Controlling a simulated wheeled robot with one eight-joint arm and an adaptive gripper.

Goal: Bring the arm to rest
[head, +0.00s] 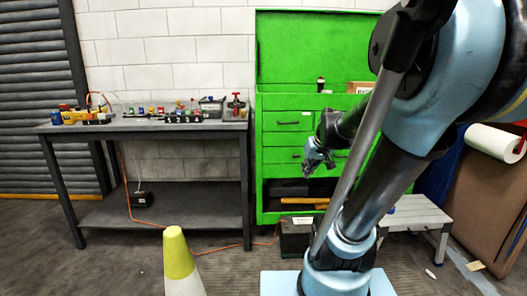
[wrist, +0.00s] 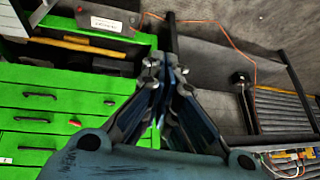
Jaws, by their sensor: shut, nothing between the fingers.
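My gripper (head: 318,156) is in front of the green tool cabinet in the head view, raised off the floor. In the wrist view my gripper (wrist: 160,68) shows its two fingers brought together, with nothing between them. My arm is bent, coming down from the upper right and folding back to the left across the cabinet. The gripper appears apart from the cabinet and the workbench.
A dark workbench (head: 178,126) with small coloured parts stands at left. The green cabinet (head: 283,97) is behind my arm. A yellow-topped cone (head: 178,255) stands in front. A grey step stool (head: 418,215) and a paper roll (head: 494,142) are at right.

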